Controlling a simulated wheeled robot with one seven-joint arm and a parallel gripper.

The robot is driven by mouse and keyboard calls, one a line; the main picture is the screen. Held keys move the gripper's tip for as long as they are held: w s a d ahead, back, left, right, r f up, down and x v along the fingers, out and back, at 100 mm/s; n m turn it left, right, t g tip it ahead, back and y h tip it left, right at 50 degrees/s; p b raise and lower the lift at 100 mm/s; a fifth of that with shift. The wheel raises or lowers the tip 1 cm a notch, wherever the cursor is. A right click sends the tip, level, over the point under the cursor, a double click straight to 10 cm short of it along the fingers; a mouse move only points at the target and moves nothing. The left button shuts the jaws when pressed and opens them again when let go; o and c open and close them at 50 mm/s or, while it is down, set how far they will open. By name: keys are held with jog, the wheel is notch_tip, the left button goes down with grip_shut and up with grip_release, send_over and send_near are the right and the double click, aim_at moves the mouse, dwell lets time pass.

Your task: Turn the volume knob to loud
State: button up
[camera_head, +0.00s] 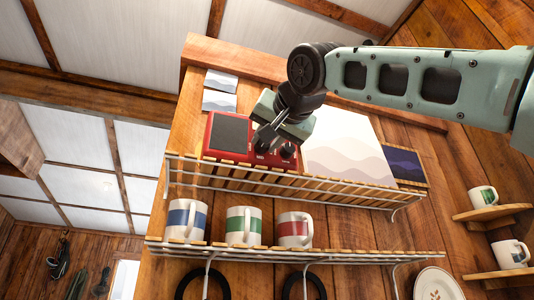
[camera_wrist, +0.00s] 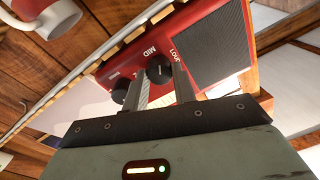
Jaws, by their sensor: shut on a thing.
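A red radio (camera_head: 211,152) with a dark grey speaker panel stands on the upper wire shelf. In the wrist view the radio (camera_wrist: 107,72) shows tilted, with a black round knob (camera_wrist: 160,68) bearing a pale pointer line. A "MID" label and a second, partly readable label lie beside this knob; the exact setting is hard to tell. My gripper (camera_wrist: 161,84) is shut on this knob, one finger on each side. In the head view my gripper (camera_head: 264,139) reaches the radio's front and hides much of the held knob. A second black knob (camera_head: 288,150) is beside it.
The upper wire shelf (camera_head: 330,190) also holds pale pictures (camera_head: 348,145) behind my arm. A lower wire shelf (camera_head: 350,256) carries mugs with blue, green (camera_head: 243,226) and red bands. Small wooden shelves with mugs (camera_head: 483,197) are at the right.

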jog(key=m, duration=0.2)
jog(key=m+b, duration=0.1)
jog(key=m, duration=0.3)
jog(key=shift+a+f+m+b, duration=0.1)
jog(key=shift+f+m+b, duration=0.15)
jog(key=shift+m+b, duration=0.1)
jog(key=m, duration=0.3)
jog(key=m+b, duration=0.1)
jog(key=m, duration=0.2)
jog(key=shift+t+h, duration=0.3)
jog(key=shift+h, duration=0.1)
jog(key=o, duration=1)
jog(key=shift+r, duration=0.1)
jog(key=shift+s, duration=0.1)
jog(key=b+v, duration=0.5)
jog(key=v, duration=1.2)
jog(key=shift+s+b, duration=0.15)
jog(key=shift+b, duration=0.2)
